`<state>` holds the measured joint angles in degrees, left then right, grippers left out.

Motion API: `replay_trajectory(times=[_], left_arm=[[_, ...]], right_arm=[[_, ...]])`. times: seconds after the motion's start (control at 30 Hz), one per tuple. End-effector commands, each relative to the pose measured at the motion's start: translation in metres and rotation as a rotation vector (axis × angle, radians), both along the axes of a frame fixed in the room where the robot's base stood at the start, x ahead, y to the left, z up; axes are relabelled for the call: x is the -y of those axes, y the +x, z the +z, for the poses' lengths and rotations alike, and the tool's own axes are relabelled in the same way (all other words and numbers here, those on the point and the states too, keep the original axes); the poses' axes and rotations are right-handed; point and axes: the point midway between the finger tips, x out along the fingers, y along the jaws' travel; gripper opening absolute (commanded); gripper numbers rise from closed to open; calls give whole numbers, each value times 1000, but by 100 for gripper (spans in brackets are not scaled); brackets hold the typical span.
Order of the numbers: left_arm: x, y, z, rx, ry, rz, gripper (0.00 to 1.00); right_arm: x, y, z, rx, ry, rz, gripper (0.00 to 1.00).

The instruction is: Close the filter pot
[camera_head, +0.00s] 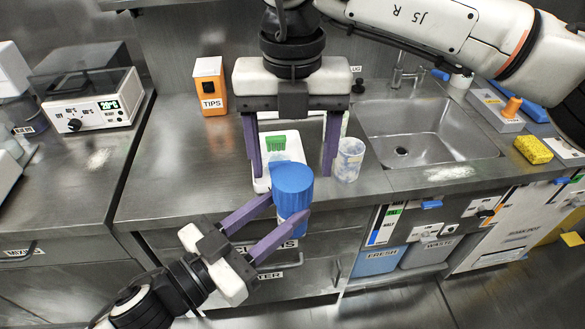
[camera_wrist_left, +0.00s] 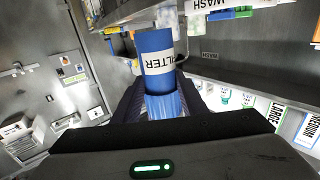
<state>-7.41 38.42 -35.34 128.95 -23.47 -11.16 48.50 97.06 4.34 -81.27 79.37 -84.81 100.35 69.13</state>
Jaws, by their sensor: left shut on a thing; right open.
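The filter pot (camera_head: 293,190) is blue and stands roughly upright in front of the counter edge, off the worktop. My left gripper (camera_head: 290,214) is shut on its lower part. In the left wrist view, a smooth blue cylinder with a white FILTER label (camera_wrist_left: 158,62) sits above a ribbed blue part (camera_wrist_left: 165,106) between my left fingers. I cannot tell whether the two parts are fastened together. My right gripper (camera_head: 293,172) points down from above, open, its fingers apart on either side of the pot's top in the picture. It holds nothing.
An orange TIPS box (camera_head: 210,88) is at back left. The counter left of the tray is clear.

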Motion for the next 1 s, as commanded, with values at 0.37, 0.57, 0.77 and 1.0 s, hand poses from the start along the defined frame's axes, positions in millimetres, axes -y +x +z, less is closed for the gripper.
replay_trajectory(times=[0.37,0.57,0.77,1.0], left_arm=[[0,0,2,4,-2,-1,0],[0,0,2,4,-2,-1,0],[0,0,2,3,-1,-1,0],[0,0,2,2,-2,-1,0]], right_arm=[[0,0,75,3,0,-1,70],[0,0,88,1,0,0,70],[0,0,89,0,0,0,70],[0,0,88,0,0,0,70]])
